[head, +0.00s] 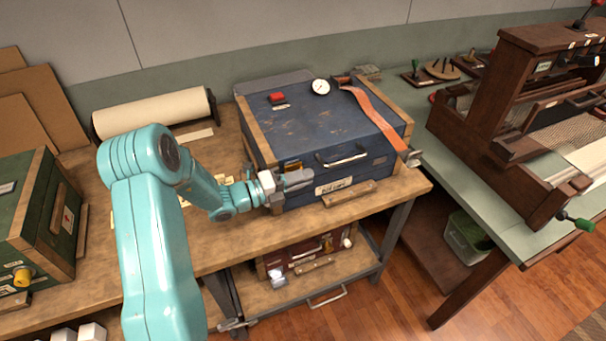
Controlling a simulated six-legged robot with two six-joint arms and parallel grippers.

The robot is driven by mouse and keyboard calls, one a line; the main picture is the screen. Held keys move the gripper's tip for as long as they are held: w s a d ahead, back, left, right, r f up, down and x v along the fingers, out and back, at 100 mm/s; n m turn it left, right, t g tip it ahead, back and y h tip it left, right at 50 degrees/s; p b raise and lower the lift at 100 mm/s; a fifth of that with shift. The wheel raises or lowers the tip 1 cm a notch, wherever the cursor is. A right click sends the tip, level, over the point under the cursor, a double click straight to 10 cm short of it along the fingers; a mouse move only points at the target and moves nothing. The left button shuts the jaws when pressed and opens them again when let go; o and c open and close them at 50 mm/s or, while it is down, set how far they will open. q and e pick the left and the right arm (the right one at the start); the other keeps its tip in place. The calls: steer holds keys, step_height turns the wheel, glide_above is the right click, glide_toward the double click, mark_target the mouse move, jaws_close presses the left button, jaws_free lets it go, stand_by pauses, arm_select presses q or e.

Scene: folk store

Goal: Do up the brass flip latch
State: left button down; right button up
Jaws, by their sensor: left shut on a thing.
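A blue chest (325,115) with wooden corner trim stands shut on the workbench. The brass flip latch (292,166) is on its front face, left of the metal handle (342,159). My left gripper (300,181) is at the chest's front, shut on the latch. The gripper's grey fingers hide the lower part of the latch, so its exact angle cannot be told. My right gripper is out of view.
An orange strap (376,119) lies over the chest's right side. A wooden block (349,194) and a label (334,186) are at its front. A green case (30,225) stands left, a paper roll (155,112) behind my arm, a loom (510,110) right.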

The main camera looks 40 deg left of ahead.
arm_select(q)
steer(key=shift+w+a+r+n, duration=0.15)
steer(key=shift+a+r+n, duration=0.05)
steer(key=shift+r+n, duration=0.15)
steer(key=c, duration=1.2)
jaws_free()
steer(key=shift+f, duration=0.1)
steer(key=shift+s+a+f, duration=0.1)
steer(key=shift+s, duration=0.15)
steer(key=b+v, duration=0.2)
steer(key=v, duration=1.3)
steer(key=shift+s, duration=0.45)
steer(key=shift+a, duration=0.1)
